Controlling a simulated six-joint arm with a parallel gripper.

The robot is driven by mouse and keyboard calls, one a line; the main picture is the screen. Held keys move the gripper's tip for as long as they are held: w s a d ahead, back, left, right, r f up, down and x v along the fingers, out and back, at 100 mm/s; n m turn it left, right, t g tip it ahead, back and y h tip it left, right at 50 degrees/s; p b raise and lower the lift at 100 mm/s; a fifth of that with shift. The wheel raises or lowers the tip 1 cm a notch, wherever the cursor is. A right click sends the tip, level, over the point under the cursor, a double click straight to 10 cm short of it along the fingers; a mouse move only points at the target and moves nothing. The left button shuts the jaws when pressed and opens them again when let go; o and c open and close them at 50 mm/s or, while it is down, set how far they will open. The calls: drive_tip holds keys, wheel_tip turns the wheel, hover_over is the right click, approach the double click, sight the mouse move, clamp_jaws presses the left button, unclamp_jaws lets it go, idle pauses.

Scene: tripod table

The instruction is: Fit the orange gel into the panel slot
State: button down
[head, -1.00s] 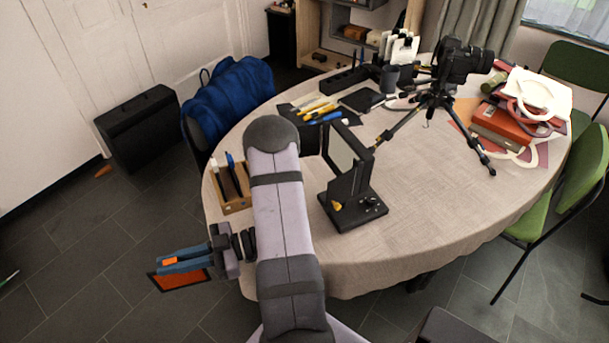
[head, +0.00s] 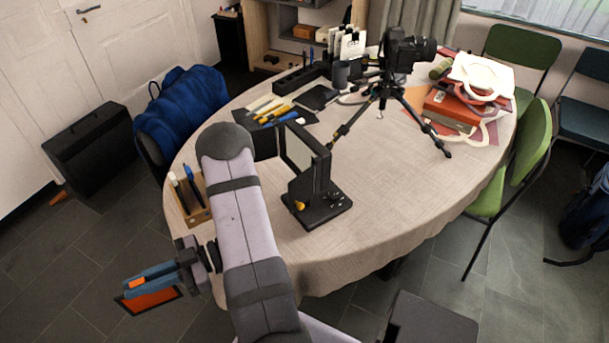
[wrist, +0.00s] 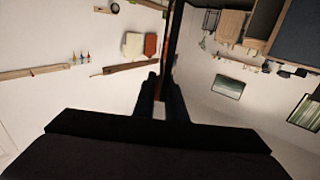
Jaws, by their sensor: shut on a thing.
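The orange gel (head: 160,303) is a thin orange sheet with a dark border. My gripper (head: 138,282) is shut on it, with blue fingers, and holds it out over the floor beyond the table's left edge. In the wrist view the gel (wrist: 172,38) shows nearly edge-on as a thin dark strip between the fingers. The panel (head: 300,152) has a pale face in a black frame and stands upright on a black base (head: 322,210) with small knobs, on the table. It is right of my arm, well apart from the gel. Its slot cannot be made out clearly.
A wooden pen holder (head: 192,205) stands at the table's left edge, close to my arm. A camera on a tripod (head: 392,85), red boxes (head: 450,108) and pens (head: 272,108) are farther back. The tablecloth (head: 400,185) right of the panel is clear.

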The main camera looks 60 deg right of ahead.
drive_tip(key=w+d+r+m+t+h+p, duration=0.3)
drive_tip(key=d+r+m+h+p, duration=0.15)
drive_tip(key=d+r, duration=0.6)
drive_tip(key=w+d+r+m+t+h+p, duration=0.3)
drive_tip(key=d+r+t+h+p, duration=0.15)
drive_tip(key=d+r, duration=0.6)
drive_tip(key=s+d+r+m+g+h+p, duration=0.1)
drive_tip(key=s+d+r+m+h+p, duration=0.3)
drive_tip(key=s+d+r+h, duration=0.6)
drive_tip(key=s+d+r+m+g+h+p, duration=0.1)
drive_tip(key=s+d+r+m+h+p, duration=0.5)
drive_tip(key=s, duration=0.8)
wheel_tip(320, 180, down, 13)
drive_tip(key=d+y, duration=0.2)
drive_tip(key=shift+s+n, duration=0.2)
drive_tip(key=shift+n, duration=0.25)
drive_tip(key=shift+f, duration=0.1)
drive_tip(key=shift+f+p, duration=0.4)
drive_tip(key=shift+f, duration=1.55)
drive_tip(key=shift+f, duration=0.1)
